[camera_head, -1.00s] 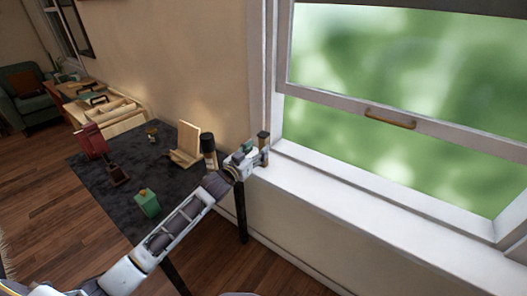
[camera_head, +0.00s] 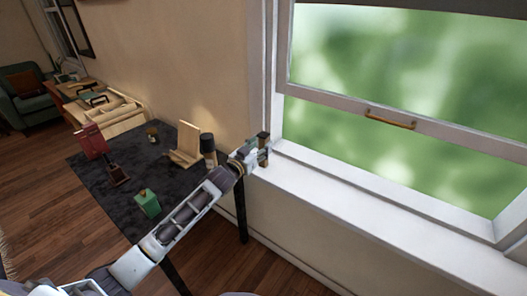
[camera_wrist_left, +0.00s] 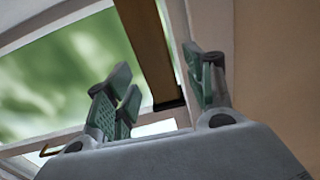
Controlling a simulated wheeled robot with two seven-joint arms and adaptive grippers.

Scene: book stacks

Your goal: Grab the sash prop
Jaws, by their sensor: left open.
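The sash prop (camera_head: 263,137) is a short brown wooden stick standing at the left end of the window sill, close to the frame. In the left wrist view the prop (camera_wrist_left: 150,50) runs down between the two green-padded fingers and has a dark end. My left gripper (camera_head: 261,153) is open at the prop, with one finger on each side of it in the left wrist view (camera_wrist_left: 163,88). I cannot tell whether either pad touches it. The gripper hides part of the prop in the head view. My right gripper is not in view.
The raised window sash (camera_head: 450,130) has a brass handle (camera_head: 390,119). The white sill (camera_head: 350,195) is clear to the right. Left of the arm, a dark table (camera_head: 100,185) holds a green box (camera_head: 147,203), a red object (camera_head: 92,142), a wooden stand (camera_head: 187,145) and a dark cylinder (camera_head: 208,148).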

